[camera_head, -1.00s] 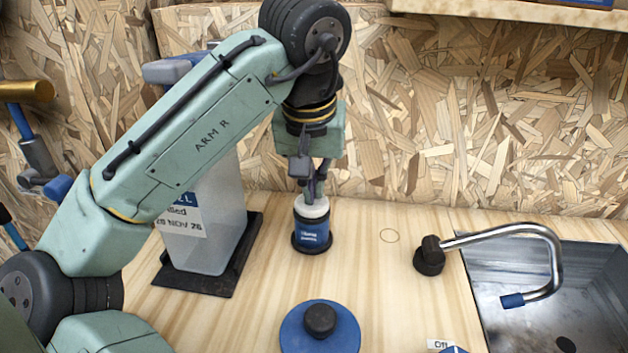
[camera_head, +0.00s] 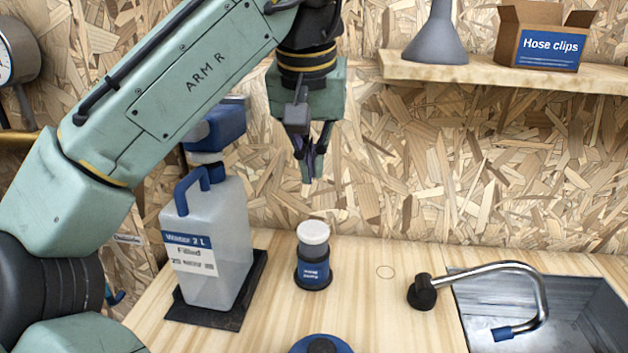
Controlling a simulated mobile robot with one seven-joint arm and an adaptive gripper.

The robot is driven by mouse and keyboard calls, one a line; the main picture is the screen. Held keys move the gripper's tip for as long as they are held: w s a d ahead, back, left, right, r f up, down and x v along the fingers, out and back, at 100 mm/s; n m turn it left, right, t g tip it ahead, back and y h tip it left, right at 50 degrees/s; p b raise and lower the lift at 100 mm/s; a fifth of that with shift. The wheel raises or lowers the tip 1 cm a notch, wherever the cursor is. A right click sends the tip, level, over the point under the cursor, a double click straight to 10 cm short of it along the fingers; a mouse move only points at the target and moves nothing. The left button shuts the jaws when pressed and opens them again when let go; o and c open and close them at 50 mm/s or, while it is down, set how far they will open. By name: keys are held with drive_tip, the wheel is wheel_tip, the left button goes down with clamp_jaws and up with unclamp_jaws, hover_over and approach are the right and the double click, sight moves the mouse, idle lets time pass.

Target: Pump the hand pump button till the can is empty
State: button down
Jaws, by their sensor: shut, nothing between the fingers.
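The hand pump (camera_head: 312,264) stands upright on the wooden counter, with a dark base, a blue label and a white round button (camera_head: 313,232) on top. My gripper (camera_head: 309,180) is shut and empty above the button, with a clear gap between them. The can (camera_head: 207,242) is a translucent jug with a blue handle and a label reading Water 2 L, Filled. It stands on a dark mat to the left of the pump. I cannot tell the water level inside it.
A curved metal tap (camera_head: 490,270) with a black base and a steel sink (camera_head: 585,300) are at the right. A blue disc with a dark knob (camera_head: 322,345) is at the front edge of view. A shelf (camera_head: 480,72) holds a funnel (camera_head: 437,38) and a Hose clips box (camera_head: 545,38).

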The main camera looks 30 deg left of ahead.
drive_tip(key=shift+r, duration=0.25)
drive_tip(key=shift+r+p, duration=2.35)
drive_tip(key=shift+r, duration=0.6)
